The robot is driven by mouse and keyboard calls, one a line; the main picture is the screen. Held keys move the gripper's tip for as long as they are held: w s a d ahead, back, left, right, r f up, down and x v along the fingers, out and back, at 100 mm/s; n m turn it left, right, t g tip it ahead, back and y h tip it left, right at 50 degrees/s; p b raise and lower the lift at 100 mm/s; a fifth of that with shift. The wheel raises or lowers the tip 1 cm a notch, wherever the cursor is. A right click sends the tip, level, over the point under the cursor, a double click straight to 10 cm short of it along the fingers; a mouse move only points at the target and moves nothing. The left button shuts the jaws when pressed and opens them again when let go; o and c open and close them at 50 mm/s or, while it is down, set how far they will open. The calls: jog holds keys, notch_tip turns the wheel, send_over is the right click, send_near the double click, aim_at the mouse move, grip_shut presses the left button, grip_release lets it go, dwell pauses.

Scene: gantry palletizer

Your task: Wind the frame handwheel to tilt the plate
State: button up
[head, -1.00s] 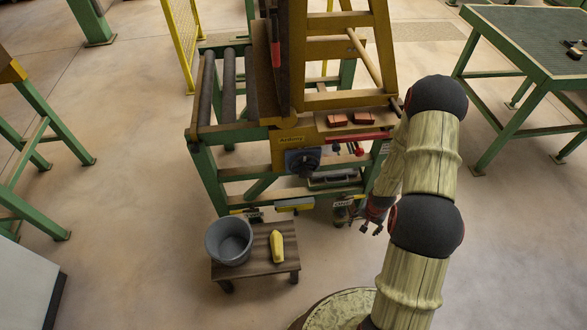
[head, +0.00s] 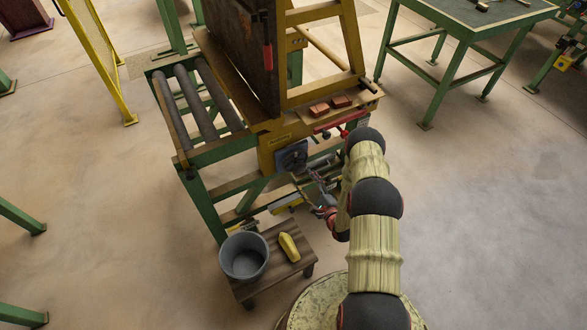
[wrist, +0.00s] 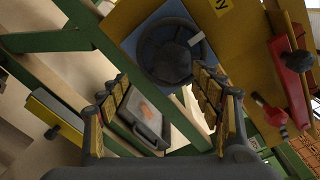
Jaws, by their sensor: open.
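The frame handwheel (wrist: 168,52) is a dark spoked wheel on a blue square plate, with a pale tab at its right side. It also shows small in the head view (head: 293,157), on the yellow front of the frame. The plate (head: 236,50) is a large brown panel standing steeply above the rollers. My gripper (wrist: 168,92) is open and empty, its fingers spread on both sides of the lower picture. The wheel lies beyond the fingertips, a little above the gap between them. In the head view the gripper (head: 327,205) is partly hidden by my arm.
A red lever (wrist: 290,72) juts out right of the wheel. A grey tray (wrist: 145,118) and green rails lie behind the fingers. A low wooden stool (head: 267,275) holds a grey bucket (head: 243,255) and a yellow object (head: 289,247). Red blocks (head: 331,105) rest on the ledge.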

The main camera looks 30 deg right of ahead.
aim_at(300, 170)
jog(key=shift+m+t, duration=0.4)
jog(key=shift+m, duration=0.5)
jog(key=shift+w+d+r+b, duration=0.1)
jog(key=shift+w+r+b, duration=0.2)
jog(key=shift+w, duration=1)
jog(key=shift+w+a+r+b, duration=0.1)
jog(key=shift+w+r+b, duration=0.2)
jog(key=shift+w, duration=1)
jog(key=shift+w+d+r+b, duration=0.1)
jog(key=shift+w+r+b, duration=0.15)
jog(key=shift+w, duration=1.05)
jog(key=shift+c, duration=0.2)
jog(key=c, duration=1.1)
jog(key=shift+c, duration=0.3)
